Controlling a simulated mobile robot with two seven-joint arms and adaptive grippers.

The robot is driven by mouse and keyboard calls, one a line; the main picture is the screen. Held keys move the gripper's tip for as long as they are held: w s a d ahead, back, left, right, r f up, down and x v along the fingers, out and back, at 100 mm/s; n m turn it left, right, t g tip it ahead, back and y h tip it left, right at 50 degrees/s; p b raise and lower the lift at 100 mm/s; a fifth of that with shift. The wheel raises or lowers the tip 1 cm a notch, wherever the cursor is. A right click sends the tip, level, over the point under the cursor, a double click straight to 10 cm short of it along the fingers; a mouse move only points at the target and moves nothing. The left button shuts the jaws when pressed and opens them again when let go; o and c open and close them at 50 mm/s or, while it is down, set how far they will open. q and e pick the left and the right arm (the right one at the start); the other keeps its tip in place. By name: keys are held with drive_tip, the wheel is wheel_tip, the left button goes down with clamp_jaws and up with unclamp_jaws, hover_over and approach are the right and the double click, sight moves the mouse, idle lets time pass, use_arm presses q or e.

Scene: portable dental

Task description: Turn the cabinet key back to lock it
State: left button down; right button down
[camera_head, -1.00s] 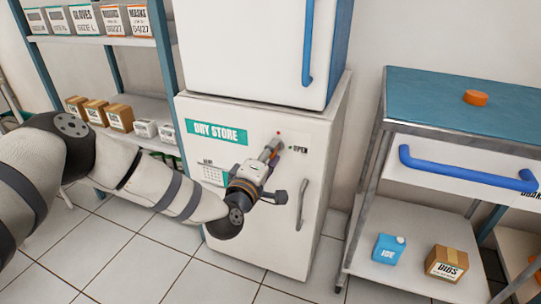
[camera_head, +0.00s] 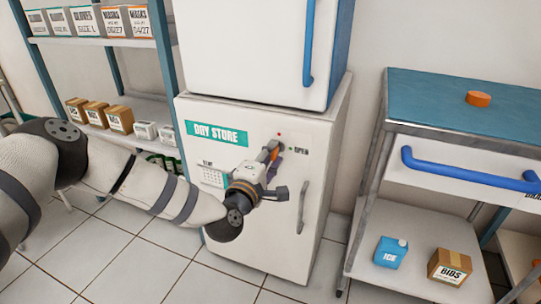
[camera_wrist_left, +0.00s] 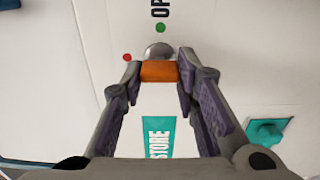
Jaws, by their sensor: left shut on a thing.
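The cabinet (camera_head: 262,245) is a white box labelled DRY STORE, and its door looks closed. An orange key (camera_wrist_left: 159,72) sits at a round silver lock (camera_wrist_left: 159,50) on its front. My left gripper (camera_head: 273,152) is at the cabinet's upper front, shut on the orange key, with one finger on each side of it in the left wrist view. A green dot (camera_wrist_left: 160,28) beside the word OPEN and a red dot (camera_wrist_left: 127,57) mark the panel around the lock. The fingers partly hide the key in the head view. My right gripper is not in view.
A vertical grey handle (camera_head: 302,206) is on the cabinet door, right of my gripper. A white unit with a blue handle (camera_head: 308,45) stands on top. A steel cart (camera_head: 430,90) is at right, a shelf rack (camera_head: 165,75) at left.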

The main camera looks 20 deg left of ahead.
use_arm(q)
drive_tip(key=c, duration=1.2)
unclamp_jaws()
drive_tip(key=shift+c, duration=0.2)
drive_tip(key=s, duration=1.2)
drive_tip(key=shift+a, duration=0.2)
